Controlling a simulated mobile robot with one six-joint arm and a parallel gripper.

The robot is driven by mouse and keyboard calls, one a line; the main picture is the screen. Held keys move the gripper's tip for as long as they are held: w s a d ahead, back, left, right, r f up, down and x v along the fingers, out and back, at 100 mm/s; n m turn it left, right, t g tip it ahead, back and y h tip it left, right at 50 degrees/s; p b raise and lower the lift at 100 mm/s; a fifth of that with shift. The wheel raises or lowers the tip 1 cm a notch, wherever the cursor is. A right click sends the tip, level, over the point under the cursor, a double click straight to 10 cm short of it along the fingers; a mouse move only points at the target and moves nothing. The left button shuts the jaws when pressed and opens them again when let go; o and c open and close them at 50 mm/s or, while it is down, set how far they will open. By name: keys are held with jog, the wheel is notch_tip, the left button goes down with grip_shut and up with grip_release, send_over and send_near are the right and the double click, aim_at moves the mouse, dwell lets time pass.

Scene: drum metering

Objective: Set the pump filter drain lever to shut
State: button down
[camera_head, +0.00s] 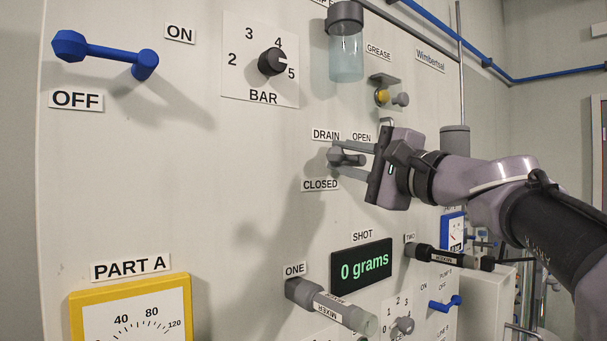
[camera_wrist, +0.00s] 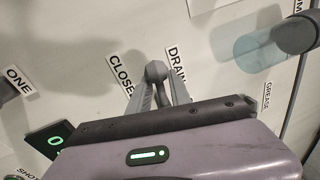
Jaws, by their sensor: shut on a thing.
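The pump filter drain lever (camera_head: 347,158) is a small dark grey lever on the pale panel, in the middle of the head view. The DRAIN label (camera_head: 326,135) and OPEN label (camera_head: 361,137) are above it, and the CLOSED label (camera_head: 320,184) is below it. Its rounded end also shows in the wrist view (camera_wrist: 156,71). My gripper (camera_head: 343,159) reaches in from the right with its two grey fingers on either side of the lever, shut on it. The lever lies roughly sideways towards my gripper; its exact setting is partly hidden by the fingers.
A clear filter bowl (camera_head: 346,55) and the grease fitting (camera_head: 386,95) are above my gripper. The SHOT display (camera_head: 362,265) reads 0 grams below, with mixer tube ONE (camera_head: 332,305) sticking out. A blue lever (camera_head: 105,50) is far left. Panel between is bare.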

jog(key=shift+f+n+b, duration=0.3)
jog(key=shift+n+b, duration=0.25)
jog(key=shift+n, duration=0.15)
jog(key=shift+w+d, duration=0.1)
jog(key=shift+d, duration=0.05)
